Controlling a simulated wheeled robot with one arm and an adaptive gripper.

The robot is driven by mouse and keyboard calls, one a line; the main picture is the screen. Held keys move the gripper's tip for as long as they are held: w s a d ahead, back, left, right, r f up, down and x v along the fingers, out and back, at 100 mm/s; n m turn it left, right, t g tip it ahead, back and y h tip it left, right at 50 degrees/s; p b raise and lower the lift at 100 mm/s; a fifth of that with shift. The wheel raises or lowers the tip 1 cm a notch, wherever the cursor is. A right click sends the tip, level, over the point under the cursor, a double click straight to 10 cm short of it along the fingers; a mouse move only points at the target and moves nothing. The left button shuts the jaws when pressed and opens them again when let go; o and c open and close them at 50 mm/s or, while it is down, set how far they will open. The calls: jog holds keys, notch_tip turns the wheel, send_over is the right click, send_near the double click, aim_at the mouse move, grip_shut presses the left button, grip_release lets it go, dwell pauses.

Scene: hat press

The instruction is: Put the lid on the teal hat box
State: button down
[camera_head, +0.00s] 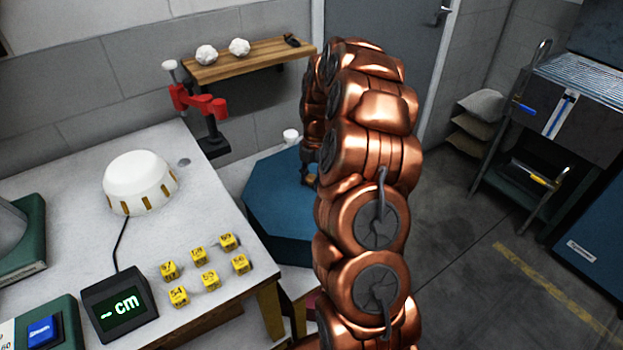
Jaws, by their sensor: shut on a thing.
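A teal octagonal lid (272,205) shows left of my arm, beside the workbench, with its flat top facing up and a teal side below its near edge. My arm hides its right part. My gripper (310,180) is small and mostly behind my arm, over the top of the lid. It is shut on what looks like a small brown handle on the lid. I cannot make out the hat box apart from the lid, nor whether the lid rests on it or is held above it.
A white workbench (60,172) fills the left, with a white dome (138,182), several yellow number cubes (198,255) and a cm display (119,303). A red clamp-like tool (198,103) stands at its back edge. The floor (470,285) at right is clear.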

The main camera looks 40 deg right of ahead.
jog(key=shift+f, duration=0.25)
jog(key=c, duration=0.7)
grip_release()
jog(key=shift+r, duration=0.1)
jog(key=r, duration=0.4)
jog(key=d+r, duration=0.1)
jog(key=r, duration=0.6)
jog(key=shift+w+d+r, duration=0.35)
jog(key=shift+r, duration=0.05)
